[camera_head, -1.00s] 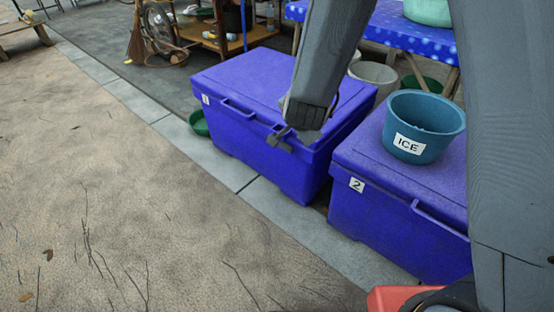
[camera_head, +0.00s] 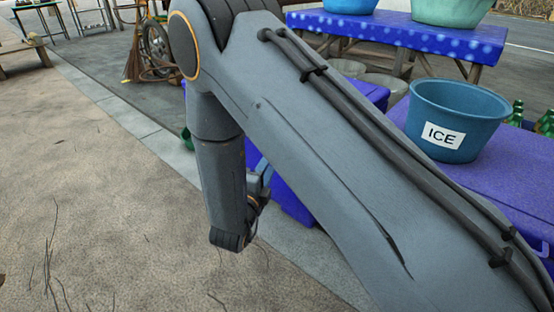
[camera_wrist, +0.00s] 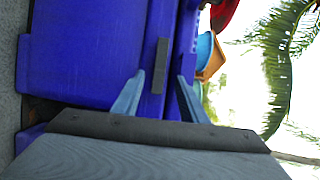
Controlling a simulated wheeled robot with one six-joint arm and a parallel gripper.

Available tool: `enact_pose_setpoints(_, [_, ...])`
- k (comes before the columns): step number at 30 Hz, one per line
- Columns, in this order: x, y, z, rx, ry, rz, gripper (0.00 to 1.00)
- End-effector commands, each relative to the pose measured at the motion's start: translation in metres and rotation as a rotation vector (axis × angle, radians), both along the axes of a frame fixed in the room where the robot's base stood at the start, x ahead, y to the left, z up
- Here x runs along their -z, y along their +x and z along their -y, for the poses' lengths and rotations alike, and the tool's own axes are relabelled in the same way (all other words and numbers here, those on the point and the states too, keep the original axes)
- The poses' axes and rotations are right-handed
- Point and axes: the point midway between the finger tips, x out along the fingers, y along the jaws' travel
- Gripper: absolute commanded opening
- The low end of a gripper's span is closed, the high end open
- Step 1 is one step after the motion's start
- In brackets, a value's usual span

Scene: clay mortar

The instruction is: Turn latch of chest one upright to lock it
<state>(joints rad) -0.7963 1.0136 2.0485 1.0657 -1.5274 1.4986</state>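Chest one is a blue cooler with its lid down, mostly hidden behind my arm in the head view (camera_head: 292,200). In the wrist view its front (camera_wrist: 85,50) fills the left side, turned sideways. Its latch (camera_wrist: 161,52) is a dark grey bar lying along the lid seam, so it is sideways on the chest, not upright. My gripper (camera_wrist: 160,77) is open, with one finger on each side of the latch's near end in the picture. I cannot tell whether they touch it. In the head view my gripper (camera_head: 262,178) is partly hidden; the latch is hidden.
Chest two (camera_head: 505,185) stands to the right, with a teal ICE bucket (camera_head: 455,120) on its lid. A table with a blue spotted cloth (camera_head: 400,32) stands behind. A broom (camera_head: 134,55) and a wheel are further back. The paved ground (camera_head: 90,190) at left is clear.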

Motion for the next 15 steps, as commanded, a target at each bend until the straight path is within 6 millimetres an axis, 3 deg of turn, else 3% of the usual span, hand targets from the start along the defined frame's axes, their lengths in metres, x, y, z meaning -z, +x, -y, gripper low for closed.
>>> enact_pose_setpoints(15, [0.002, 0.063, 0.018, 0.004, 0.002, 0.007, 0.39])
